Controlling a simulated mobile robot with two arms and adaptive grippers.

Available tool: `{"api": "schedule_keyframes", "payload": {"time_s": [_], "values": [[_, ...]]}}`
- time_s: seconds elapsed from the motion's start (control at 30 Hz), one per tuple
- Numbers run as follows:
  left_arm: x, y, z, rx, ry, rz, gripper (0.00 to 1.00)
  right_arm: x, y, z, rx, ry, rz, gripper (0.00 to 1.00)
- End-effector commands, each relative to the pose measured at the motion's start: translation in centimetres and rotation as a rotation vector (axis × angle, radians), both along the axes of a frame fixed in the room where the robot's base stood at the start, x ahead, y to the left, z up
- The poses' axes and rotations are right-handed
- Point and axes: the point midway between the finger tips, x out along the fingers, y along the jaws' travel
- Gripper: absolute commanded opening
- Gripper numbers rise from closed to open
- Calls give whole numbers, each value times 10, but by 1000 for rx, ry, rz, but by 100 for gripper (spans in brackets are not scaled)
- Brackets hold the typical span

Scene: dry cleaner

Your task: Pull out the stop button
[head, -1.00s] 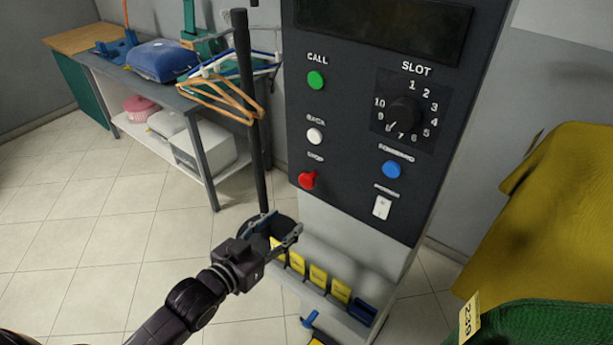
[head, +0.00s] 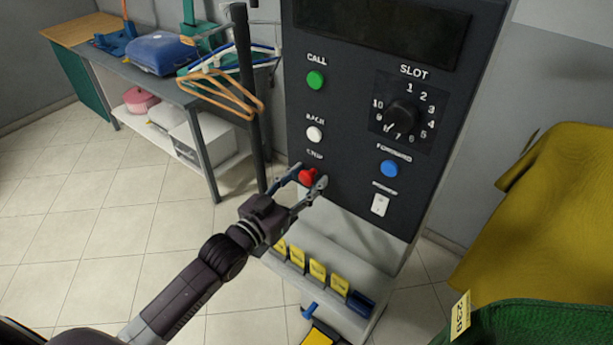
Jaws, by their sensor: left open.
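The red stop button (head: 308,176) sticks out at the lower left of the dark control panel (head: 345,190), under the STOP label. My left gripper (head: 308,180) is open, with one finger to the left of the button and the other to its lower right. The button shows between the fingertips. I cannot tell whether either finger touches it. My right gripper is not in view.
The panel also has a green button (head: 316,80), a white button (head: 315,134), a blue button (head: 389,169), a slot dial (head: 401,117) and a white switch (head: 380,205). A black pole (head: 247,90) with hangers (head: 225,92) stands left. Yellow tags (head: 317,271) sit on a ledge below.

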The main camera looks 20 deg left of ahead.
Motion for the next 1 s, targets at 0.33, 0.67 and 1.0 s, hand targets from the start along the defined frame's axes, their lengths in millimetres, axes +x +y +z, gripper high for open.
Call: {"api": "schedule_keyframes", "payload": {"time_s": [0.33, 0.67, 1.0], "values": [[1, -1, 0, 0, 0, 0, 37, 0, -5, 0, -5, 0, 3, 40], [1, -1, 0, -1, 0, 0, 0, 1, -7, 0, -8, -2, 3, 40], [-5, 2, 1, 0, 3, 0, 0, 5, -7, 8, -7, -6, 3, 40]]}}
